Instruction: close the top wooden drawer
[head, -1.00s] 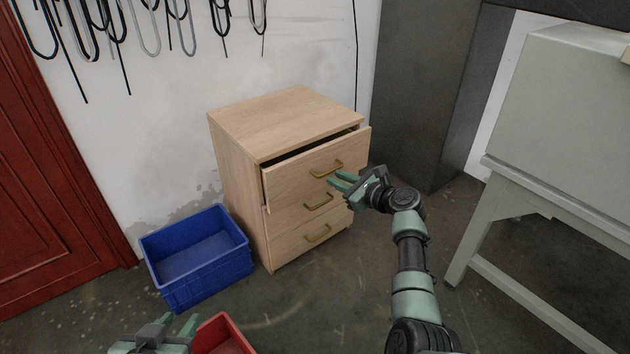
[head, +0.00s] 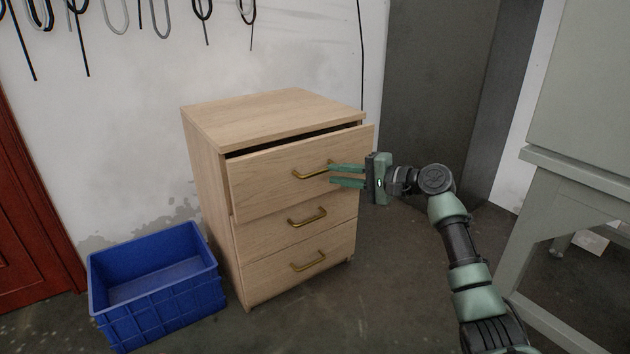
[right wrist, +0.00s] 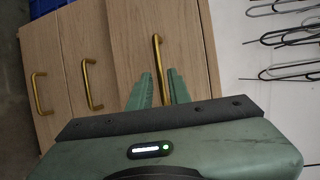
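The wooden cabinet (head: 275,112) stands against the wall with three drawers. Its top drawer (head: 262,187) is pulled partly out, with a dark gap above its front. The top drawer's brass handle (head: 312,172) also shows in the right wrist view (right wrist: 158,70). My right gripper (head: 331,175) is open in front of the top drawer, its fingertips close to the right end of the handle. I cannot tell whether they touch. My left gripper is not in view.
A blue crate (head: 205,290) stands on the floor left of the cabinet. A grey table-like stand (head: 580,175) is at the right, and a dark grey column (head: 430,90) is behind my right arm. The floor in front of the cabinet is open.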

